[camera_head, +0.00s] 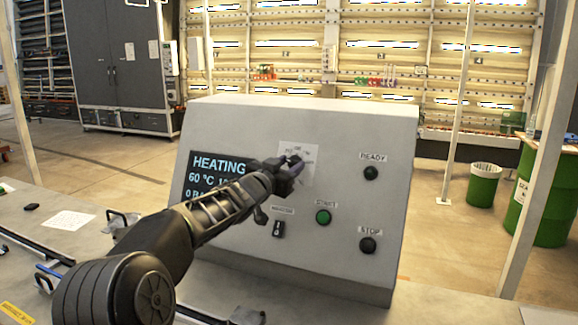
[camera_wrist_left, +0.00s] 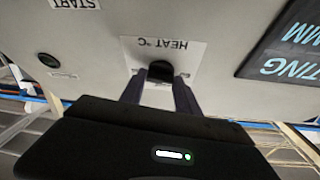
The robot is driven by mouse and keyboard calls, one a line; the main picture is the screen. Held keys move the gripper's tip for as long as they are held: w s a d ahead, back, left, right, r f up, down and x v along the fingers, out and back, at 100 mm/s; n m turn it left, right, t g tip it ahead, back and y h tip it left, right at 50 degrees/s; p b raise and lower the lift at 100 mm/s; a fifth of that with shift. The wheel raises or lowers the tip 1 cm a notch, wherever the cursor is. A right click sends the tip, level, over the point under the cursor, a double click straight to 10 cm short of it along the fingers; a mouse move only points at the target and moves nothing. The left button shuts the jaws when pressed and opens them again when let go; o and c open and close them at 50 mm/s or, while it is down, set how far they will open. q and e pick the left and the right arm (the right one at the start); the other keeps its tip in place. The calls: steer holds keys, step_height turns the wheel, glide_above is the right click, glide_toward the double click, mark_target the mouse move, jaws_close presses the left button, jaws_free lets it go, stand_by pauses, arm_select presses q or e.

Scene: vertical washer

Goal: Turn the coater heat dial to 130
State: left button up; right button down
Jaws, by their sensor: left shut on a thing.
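The control box (camera_head: 340,215) stands on the table in the head view. Its heat dial is a black knob (camera_wrist_left: 160,71) on a white label (camera_wrist_left: 192,55) reading HEAT °C, upside down in the left wrist view. My left gripper (camera_head: 288,170) is shut on the dial, with one finger on each side of it. In the head view the gripper hides most of the dial and part of its white scale (camera_head: 308,158), so I cannot read the setting. The dark display (camera_head: 212,172) reads HEATING and 60 °C; its right side is hidden by my arm. My right gripper is not in view.
The panel also carries a READY lamp (camera_head: 371,173), a green START button (camera_head: 323,217), a black STOP button (camera_head: 368,245) and a small black switch (camera_head: 278,229). A paper sheet (camera_head: 69,220) lies on the table at left. Green bins stand behind at right.

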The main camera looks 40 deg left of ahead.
arm_select(q)
jaws_close()
